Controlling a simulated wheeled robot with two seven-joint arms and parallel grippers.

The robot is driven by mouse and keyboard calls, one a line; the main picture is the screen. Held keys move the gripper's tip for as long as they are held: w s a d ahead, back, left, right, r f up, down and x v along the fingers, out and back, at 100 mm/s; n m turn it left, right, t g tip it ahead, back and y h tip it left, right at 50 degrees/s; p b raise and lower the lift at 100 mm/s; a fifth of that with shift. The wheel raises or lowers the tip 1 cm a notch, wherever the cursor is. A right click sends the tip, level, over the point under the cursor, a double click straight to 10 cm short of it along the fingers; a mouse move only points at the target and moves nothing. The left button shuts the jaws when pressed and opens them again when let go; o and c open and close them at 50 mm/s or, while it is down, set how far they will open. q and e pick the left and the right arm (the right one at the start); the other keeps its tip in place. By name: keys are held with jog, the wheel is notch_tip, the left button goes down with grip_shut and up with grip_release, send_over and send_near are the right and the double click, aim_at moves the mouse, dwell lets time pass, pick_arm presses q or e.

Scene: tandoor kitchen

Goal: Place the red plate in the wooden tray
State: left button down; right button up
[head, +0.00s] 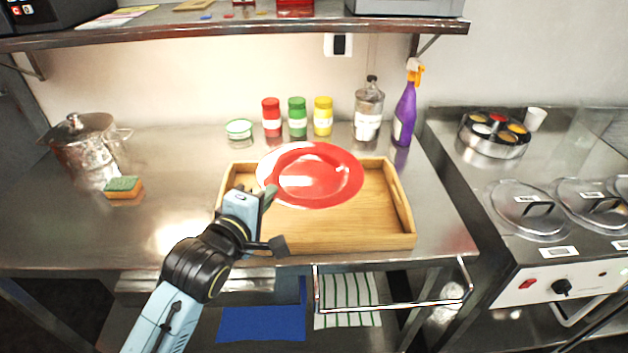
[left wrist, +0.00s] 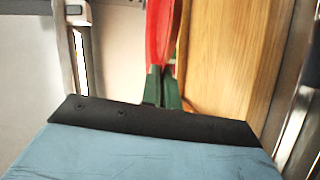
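The red plate (head: 322,180) is a round, glossy dish over the back left part of the wooden tray (head: 372,230), and it hides part of the tray's back wall. My left gripper (head: 268,196) is at the plate's left front rim. In the left wrist view the fingers (left wrist: 162,88) are close together on the edge of the red plate (left wrist: 160,35), which shows nearly edge-on. Whether the plate touches the tray cannot be told. The tray is empty where its floor shows. My right gripper is not in view.
Behind the tray stand red (head: 271,118), green (head: 297,118) and yellow (head: 323,117) jars, a glass bottle (head: 368,110) and a purple spray bottle (head: 404,118). A pot (head: 85,145) and sponge (head: 123,188) are at left. A shelf (head: 230,33) overhangs the back.

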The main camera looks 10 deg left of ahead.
pick_arm(q)
jog(key=shift+w+h, duration=0.3)
jog(key=shift+w, duration=0.05)
jog(key=f, duration=0.1)
jog(key=f+b, duration=0.1)
jog(key=f, duration=0.3)
jog(key=shift+s+d, duration=0.1)
jog(key=shift+s, duration=0.15)
jog(key=shift+f, duration=0.6)
notch_tip(320, 180, down, 2)
jog(key=shift+f+b, duration=0.25)
jog(key=shift+b, duration=0.3)
jog(key=shift+f, duration=0.25)
jog(key=shift+r, duration=0.1)
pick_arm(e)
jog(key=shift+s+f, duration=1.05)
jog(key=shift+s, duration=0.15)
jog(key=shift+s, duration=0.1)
pick_arm(q)
jog(key=shift+f, duration=0.6)
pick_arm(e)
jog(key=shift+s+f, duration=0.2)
